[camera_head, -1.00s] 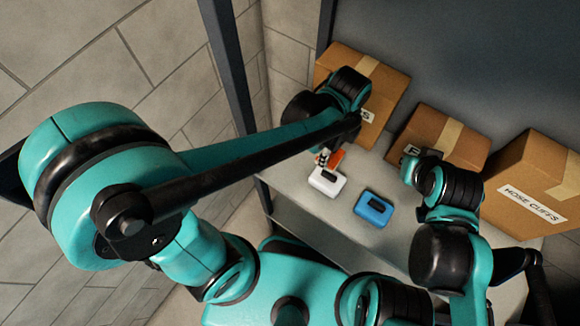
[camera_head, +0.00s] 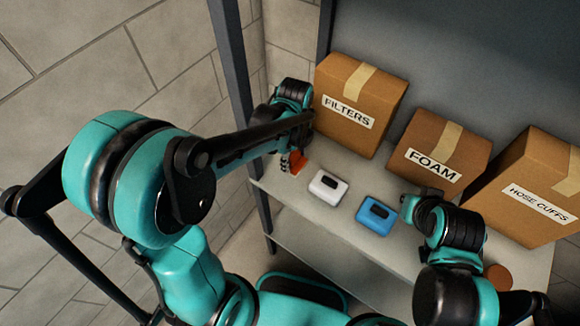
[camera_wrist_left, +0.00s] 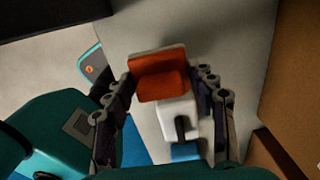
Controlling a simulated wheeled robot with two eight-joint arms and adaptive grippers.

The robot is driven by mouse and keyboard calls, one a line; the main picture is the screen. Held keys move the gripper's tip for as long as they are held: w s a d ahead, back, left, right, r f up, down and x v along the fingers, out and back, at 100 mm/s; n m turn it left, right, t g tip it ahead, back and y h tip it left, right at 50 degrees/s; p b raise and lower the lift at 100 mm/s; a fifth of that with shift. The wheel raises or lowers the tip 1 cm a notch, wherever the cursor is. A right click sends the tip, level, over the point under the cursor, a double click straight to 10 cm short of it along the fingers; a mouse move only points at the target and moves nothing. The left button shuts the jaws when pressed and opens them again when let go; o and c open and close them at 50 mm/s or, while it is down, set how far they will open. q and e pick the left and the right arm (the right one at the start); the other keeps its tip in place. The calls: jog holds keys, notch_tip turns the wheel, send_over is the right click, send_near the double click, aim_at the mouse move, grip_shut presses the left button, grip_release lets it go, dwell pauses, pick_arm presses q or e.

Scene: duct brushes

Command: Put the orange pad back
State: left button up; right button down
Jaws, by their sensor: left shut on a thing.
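The orange pad (camera_head: 298,163) is at the left end of the grey shelf (camera_head: 345,236), mostly hidden by my left arm in the head view. In the left wrist view, my left gripper (camera_wrist_left: 163,84) is shut on the orange pad (camera_wrist_left: 160,65), one finger on each side. I cannot tell whether the pad touches the shelf. A white block (camera_head: 328,187) and a blue block (camera_head: 376,215) with dark tops lie to its right, apart from it.
Cardboard boxes labelled FILTERS (camera_head: 350,85), FOAM (camera_head: 440,150) and HOSE CUFFS (camera_head: 530,190) stand along the back. A dark post (camera_head: 235,80) rises at the shelf's left end. A brown round thing (camera_head: 498,277) shows at the right. The shelf between boxes and blocks is mostly clear.

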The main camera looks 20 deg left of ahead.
pick_arm(q)
jog(key=shift+w+a+f, duration=0.1)
jog(key=shift+a+f, duration=0.2)
jog(key=shift+a, duration=0.15)
jog(key=shift+w+a+f, duration=0.2)
notch_tip(320, 180, down, 4)
jog(key=shift+b, duration=0.65)
jog(key=shift+f, duration=0.1)
jog(key=o, duration=1.2)
